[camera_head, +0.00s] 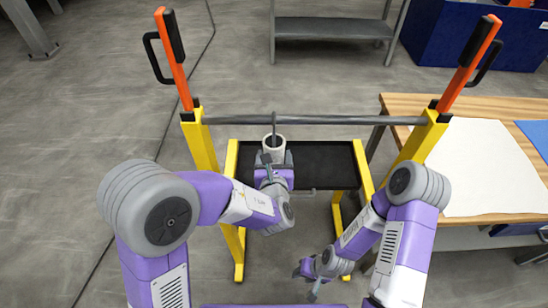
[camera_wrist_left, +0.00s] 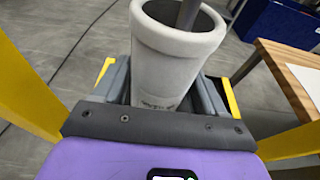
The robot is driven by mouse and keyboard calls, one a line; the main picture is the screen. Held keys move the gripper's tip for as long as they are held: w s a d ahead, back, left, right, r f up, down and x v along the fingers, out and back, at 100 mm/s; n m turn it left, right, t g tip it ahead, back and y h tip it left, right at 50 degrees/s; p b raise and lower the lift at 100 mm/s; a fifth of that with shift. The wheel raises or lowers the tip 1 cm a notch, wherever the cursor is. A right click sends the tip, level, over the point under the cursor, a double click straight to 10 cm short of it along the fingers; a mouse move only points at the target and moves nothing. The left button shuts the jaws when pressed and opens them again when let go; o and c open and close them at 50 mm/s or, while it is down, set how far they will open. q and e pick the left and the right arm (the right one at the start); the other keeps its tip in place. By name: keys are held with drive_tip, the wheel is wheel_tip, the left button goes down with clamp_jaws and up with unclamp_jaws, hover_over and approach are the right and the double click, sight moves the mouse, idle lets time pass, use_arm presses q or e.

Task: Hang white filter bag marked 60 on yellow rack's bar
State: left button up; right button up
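The white filter bag (camera_head: 274,143) is an upright round tube with a thick rim and open top. It is just below the rack's grey bar (camera_head: 335,120). In the left wrist view the bag (camera_wrist_left: 172,68) fills the centre, and its small dark marking is unreadable. My left gripper (camera_head: 272,160) is shut on it, fingers on either side. A dark upright rod (camera_head: 274,128) runs from bar height into the bag's mouth; I cannot tell what it is fixed to. The yellow rack (camera_head: 203,148) has posts at both sides. My right gripper (camera_head: 307,280) looks open and empty, low near the front.
A black tray (camera_head: 325,160) on a yellow frame lies below the bar. Orange levers (camera_head: 174,60) rise from both posts. A wooden table (camera_head: 400,103) with a white sheet (camera_head: 485,165) stands at right. A grey shelf (camera_head: 330,28) is behind.

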use_arm(q)
drive_tip(key=o, duration=0.3)
drive_tip(key=shift+o, duration=0.2)
drive_tip(key=p+v, duration=0.1)
drive_tip(key=v, duration=0.7)
drive_tip(key=s+a+f+n+g+y, duration=0.25)
drive_tip(key=a+f+g, duration=0.2)
drive_tip(key=f, duration=0.25)
drive_tip(key=s+a+f+n+g+y, duration=0.1)
drive_tip(key=s+a+f+n+g, duration=0.1)
drive_tip(key=a+f+n+g, duration=0.45)
drive_tip(key=s+d+f+n+g+h+p, duration=0.1)
drive_tip(key=s+d+f+n+g+h, duration=0.2)
drive_tip(key=s+f+n, duration=0.45)
drive_tip(key=s+d+f+n+g+h+p, duration=0.1)
drive_tip(key=s+f+n+g+h, duration=0.3)
drive_tip(key=s+f+n, duration=0.4)
drive_tip(key=w+a+f+n+t, duration=0.2)
drive_tip(key=w+n, duration=0.3)
drive_tip(key=n, duration=0.9)
drive_tip(key=shift+a+f+t+h, duration=0.3)
drive_tip(key=shift+a+t+h, duration=0.1)
drive_tip(key=shift+t, duration=0.3)
